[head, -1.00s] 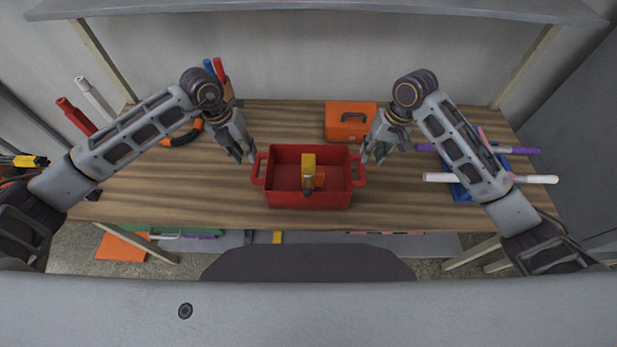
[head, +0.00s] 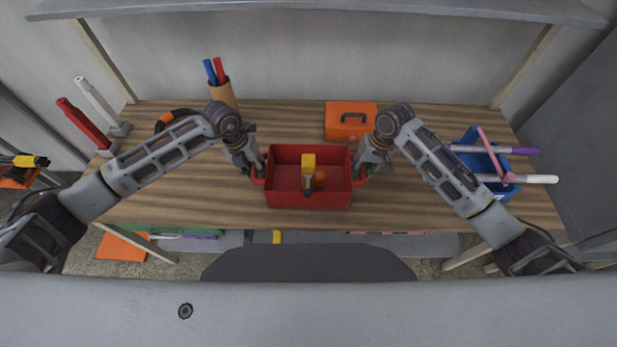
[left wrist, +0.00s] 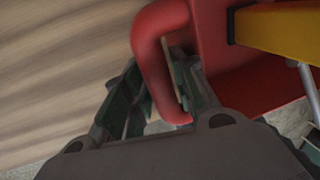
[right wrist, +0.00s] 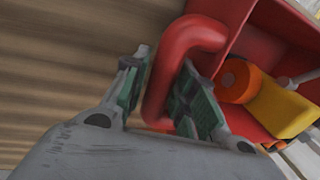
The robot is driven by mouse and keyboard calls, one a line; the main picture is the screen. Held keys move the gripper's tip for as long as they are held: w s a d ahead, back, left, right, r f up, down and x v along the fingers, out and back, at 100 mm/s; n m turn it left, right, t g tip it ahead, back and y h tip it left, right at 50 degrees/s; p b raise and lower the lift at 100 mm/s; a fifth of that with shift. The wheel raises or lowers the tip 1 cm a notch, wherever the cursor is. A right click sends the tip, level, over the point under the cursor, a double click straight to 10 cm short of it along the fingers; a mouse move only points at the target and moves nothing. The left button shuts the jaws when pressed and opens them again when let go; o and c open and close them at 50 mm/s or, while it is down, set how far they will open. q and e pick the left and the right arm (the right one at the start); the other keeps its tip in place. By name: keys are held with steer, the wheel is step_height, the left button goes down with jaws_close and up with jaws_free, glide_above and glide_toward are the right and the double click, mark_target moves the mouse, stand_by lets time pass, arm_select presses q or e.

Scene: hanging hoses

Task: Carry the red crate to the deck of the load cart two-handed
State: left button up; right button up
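The red crate (head: 283,199) stands on the wooden workbench (head: 200,193), with a handle at each end. It holds a yellow and orange tool (head: 309,166), also seen in the right wrist view (right wrist: 285,107). My left gripper (head: 256,171) is at the crate's left handle (left wrist: 152,58); its open fingers straddle the bar, with a gap on the outer side. My right gripper (head: 363,171) is at the right handle (right wrist: 190,38), its open fingers on either side of the bar. I cannot make out a load cart in these views.
An orange toolbox (head: 350,121) stands behind the crate. A blue bin (head: 474,140) with long handles sticking out is at the right. A brown cup (head: 222,96) with red and blue tools is at the back left. A shelf (head: 320,8) hangs above.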

arm_select(q)
steer(key=shift+c, duration=0.4)
arm_select(e)
steer(key=shift+c, duration=0.4)
arm_select(q)
jaws_close()
arm_select(e)
jaws_close()
